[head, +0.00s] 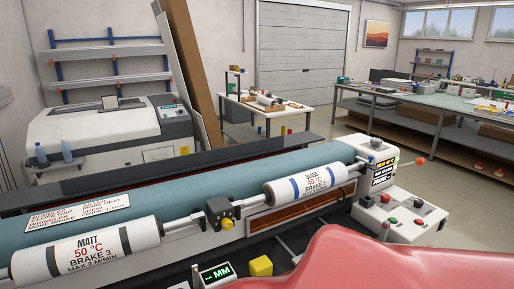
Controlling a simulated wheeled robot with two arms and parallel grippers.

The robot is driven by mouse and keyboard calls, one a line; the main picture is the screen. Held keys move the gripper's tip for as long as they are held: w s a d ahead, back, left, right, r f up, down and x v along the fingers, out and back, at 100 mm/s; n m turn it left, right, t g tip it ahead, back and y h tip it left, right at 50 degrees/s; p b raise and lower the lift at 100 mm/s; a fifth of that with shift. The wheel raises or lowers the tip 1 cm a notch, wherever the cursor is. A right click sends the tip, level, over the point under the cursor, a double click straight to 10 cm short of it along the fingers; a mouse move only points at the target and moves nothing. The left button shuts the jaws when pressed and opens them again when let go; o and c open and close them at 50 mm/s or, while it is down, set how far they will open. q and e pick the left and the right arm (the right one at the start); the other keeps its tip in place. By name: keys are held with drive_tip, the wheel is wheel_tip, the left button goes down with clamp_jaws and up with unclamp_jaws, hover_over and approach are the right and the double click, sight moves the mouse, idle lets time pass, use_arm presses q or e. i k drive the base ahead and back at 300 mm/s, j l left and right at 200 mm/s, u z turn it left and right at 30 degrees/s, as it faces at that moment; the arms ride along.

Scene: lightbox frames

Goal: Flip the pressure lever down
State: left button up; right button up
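A long laminating machine with a wide teal roller (190,205) runs across the view. At its right end, an orange ball knob (421,161) sticks out beside the end housing (376,158). It looks like the end of a lever, possibly the pressure lever; its rod is too small to make out clearly. A control box (405,215) with red and green buttons sits below the knob. Neither of my grippers is in view.
A MATT film roll (85,250) and a second film roll (305,183) lie along the machine's front. A yellow block (261,266) and a small "MM" display (214,274) are at the bottom. A large smooth red shape hides the lower right. Open floor lies beyond the machine.

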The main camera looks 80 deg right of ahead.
sight(419, 162)
drive_tip(key=z, duration=3.6)
drive_tip(key=i+l+u, duration=0.1)
drive_tip(key=u, duration=0.4)
drive_tip(key=i+l+u, duration=0.15)
drive_tip(key=l, duration=0.15)
drive_tip(key=i+l+u, duration=0.15)
drive_tip(key=l, duration=0.15)
drive_tip(key=i+l+u, duration=0.15)
drive_tip(key=l, duration=0.2)
drive_tip(key=i+l+u, duration=0.15)
drive_tip(key=l, duration=0.2)
drive_tip(key=i+l, duration=0.15)
drive_tip(key=l, duration=0.25)
drive_tip(key=i+l, duration=0.15)
drive_tip(key=l, duration=0.25)
drive_tip(key=i+l, duration=0.1)
drive_tip(key=l, duration=0.3)
drive_tip(key=i+l, duration=0.15)
drive_tip(key=l, duration=0.3)
drive_tip(key=i+l+u, duration=0.1)
drive_tip(key=l, duration=0.3)
drive_tip(key=i+l, duration=0.15)
drive_tip(key=l, duration=0.25)
